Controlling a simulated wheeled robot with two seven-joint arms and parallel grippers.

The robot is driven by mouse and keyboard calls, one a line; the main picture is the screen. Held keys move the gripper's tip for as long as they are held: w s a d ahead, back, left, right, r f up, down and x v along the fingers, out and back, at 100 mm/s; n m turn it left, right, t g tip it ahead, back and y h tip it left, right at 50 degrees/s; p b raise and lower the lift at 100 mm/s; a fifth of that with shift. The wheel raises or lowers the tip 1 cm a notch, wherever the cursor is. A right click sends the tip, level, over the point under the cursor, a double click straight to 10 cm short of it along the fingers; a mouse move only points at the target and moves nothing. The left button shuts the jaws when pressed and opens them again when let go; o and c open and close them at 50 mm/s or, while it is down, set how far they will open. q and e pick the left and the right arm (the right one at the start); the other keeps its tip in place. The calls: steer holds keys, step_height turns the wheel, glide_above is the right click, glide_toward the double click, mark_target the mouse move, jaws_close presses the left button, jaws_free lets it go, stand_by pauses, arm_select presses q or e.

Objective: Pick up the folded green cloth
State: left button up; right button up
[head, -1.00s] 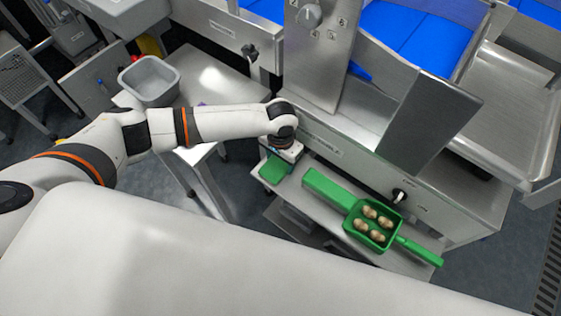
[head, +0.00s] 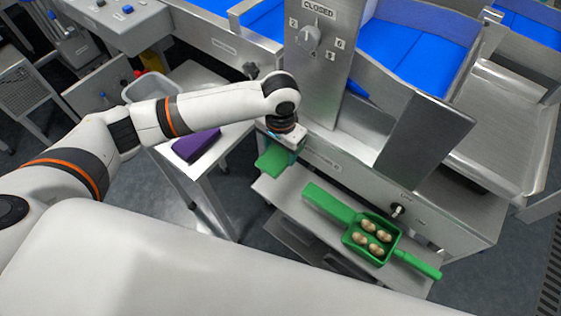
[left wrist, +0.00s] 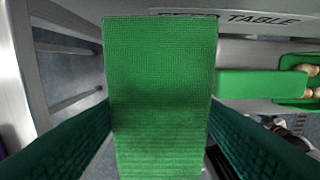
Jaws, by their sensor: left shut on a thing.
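The folded green cloth (head: 273,162) hangs under my left gripper (head: 281,146) in the head view, lifted above the steel shelf. It fills the middle of the left wrist view (left wrist: 160,90), with a finger (left wrist: 60,145) on each side of it. My left gripper is shut on the cloth. The fingertips are mostly hidden in the head view. My right gripper is not in view.
A purple folded cloth (head: 197,146) lies on a side table at the left, near a grey bin (head: 150,87). The steel machine's panel stands just behind.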

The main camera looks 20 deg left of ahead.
mark_target(281, 152)
arm_select(q)
step_height(281, 152, up, 16)
steer(key=p, duration=0.1)
steer(key=shift+f, duration=0.15)
